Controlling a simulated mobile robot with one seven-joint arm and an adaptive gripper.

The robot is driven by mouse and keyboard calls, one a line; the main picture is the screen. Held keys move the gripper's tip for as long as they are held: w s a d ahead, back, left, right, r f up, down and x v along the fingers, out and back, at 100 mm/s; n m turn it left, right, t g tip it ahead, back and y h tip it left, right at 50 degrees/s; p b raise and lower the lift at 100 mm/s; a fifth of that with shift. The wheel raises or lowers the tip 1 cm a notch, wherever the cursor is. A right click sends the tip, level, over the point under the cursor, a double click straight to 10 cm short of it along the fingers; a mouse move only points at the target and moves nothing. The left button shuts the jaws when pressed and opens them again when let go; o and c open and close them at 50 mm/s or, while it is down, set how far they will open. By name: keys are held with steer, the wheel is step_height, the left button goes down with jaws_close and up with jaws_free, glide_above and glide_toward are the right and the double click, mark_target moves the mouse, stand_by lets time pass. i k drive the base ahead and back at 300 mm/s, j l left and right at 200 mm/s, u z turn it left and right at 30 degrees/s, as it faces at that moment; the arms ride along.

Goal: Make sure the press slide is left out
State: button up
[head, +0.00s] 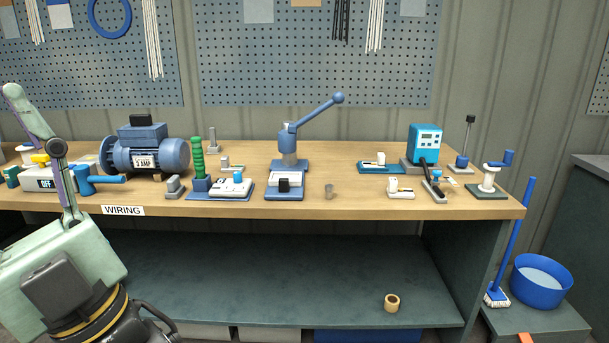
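The press (289,148) stands on the workbench near the middle, a blue column on a blue base with a long lever raised to the upper right, ending in a round knob. In front of its column lies what looks like the press slide (284,195), a light block with a black part on top, extending toward the bench's front edge. From this distance I cannot tell exactly how far it is out. My gripper is not recognisable in view; only arm parts show at the left, well apart from the press.
Left of the press are a blue motor (146,150), a green-handled device (198,160) and a white switch box. A tape roll (392,303) is on the lower shelf.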

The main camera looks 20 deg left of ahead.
mark_target(283, 180)
steer(key=i+j+z, duration=0.45)
steer(key=i+j, duration=0.3)
steer(key=j, duration=0.1)
